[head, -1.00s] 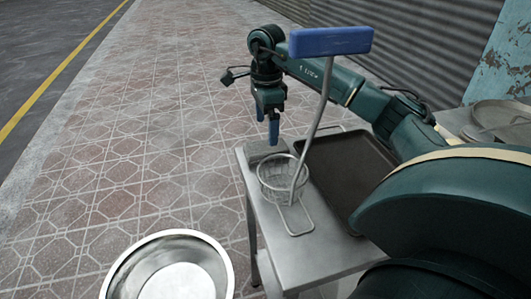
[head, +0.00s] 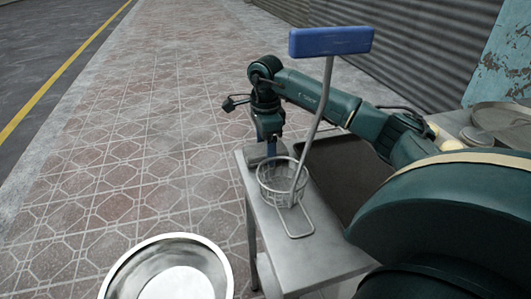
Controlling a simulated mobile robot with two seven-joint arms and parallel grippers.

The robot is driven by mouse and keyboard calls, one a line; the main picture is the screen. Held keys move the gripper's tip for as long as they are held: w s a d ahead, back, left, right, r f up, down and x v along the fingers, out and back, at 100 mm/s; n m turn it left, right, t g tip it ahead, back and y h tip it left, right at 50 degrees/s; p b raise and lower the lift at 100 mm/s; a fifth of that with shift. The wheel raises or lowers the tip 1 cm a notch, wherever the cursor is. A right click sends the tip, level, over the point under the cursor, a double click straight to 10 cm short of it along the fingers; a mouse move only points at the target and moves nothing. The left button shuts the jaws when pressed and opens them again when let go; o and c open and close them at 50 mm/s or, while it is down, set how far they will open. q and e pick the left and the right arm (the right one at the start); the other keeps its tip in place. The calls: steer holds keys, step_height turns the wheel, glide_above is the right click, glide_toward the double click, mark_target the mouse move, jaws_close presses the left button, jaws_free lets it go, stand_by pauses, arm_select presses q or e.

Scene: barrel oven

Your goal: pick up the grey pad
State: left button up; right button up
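The grey pad (head: 254,153) is a small flat block at the far left corner of the metal table (head: 262,215). My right gripper (head: 270,148) points straight down at the pad, with its blue fingertips at the pad's height. The fingers overlap the pad in the picture, and I cannot tell whether they touch it or how far apart they are. The wire basket in front hides part of the pad. My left gripper is not in view.
A wire basket (head: 281,184) with a tall bent handle and blue grip (head: 331,41) stands just in front of the pad. A dark tray (head: 335,178) lies to the right. A metal bowl (head: 127,281) is at the lower left. Tiled pavement is clear left of the table.

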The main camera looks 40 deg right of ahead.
mark_target(265, 148)
steer(key=c, duration=0.7)
steer(key=shift+o, duration=0.2)
step_height(265, 148, up, 10)
steer(key=p, duration=0.1)
steer(key=o, duration=0.4)
steer(key=c, duration=0.3)
